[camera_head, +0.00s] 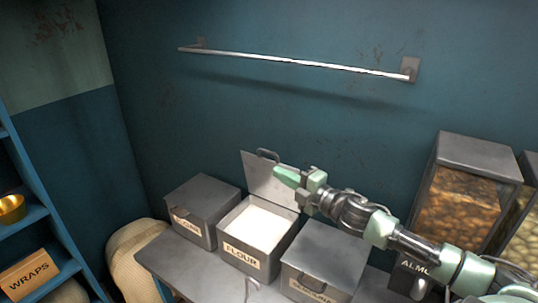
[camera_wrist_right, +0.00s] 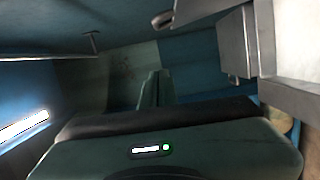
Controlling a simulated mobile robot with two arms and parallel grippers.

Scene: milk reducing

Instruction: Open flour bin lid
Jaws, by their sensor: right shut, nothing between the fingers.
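The flour bin (camera_head: 245,260) is a grey metal box labelled FLOUR on the table, with white flour (camera_head: 258,217) inside. Its lid (camera_head: 262,180) stands raised at the back, tilted toward the wall, with a handle (camera_head: 268,154) at its top edge. My right gripper (camera_head: 280,172) is shut and empty in front of the lid's upper right part; I cannot tell whether it touches the lid. In the right wrist view, my gripper (camera_wrist_right: 155,88) points away from the camera, with grey bin surfaces at the right. My left gripper is not in view.
Closed grey bins stand to the left (camera_head: 203,205) and right (camera_head: 322,252) of the flour bin. Clear dispensers (camera_head: 465,195) stand at the right. A metal rail (camera_head: 290,60) runs along the wall above. A blue shelf (camera_head: 38,225) is at the far left.

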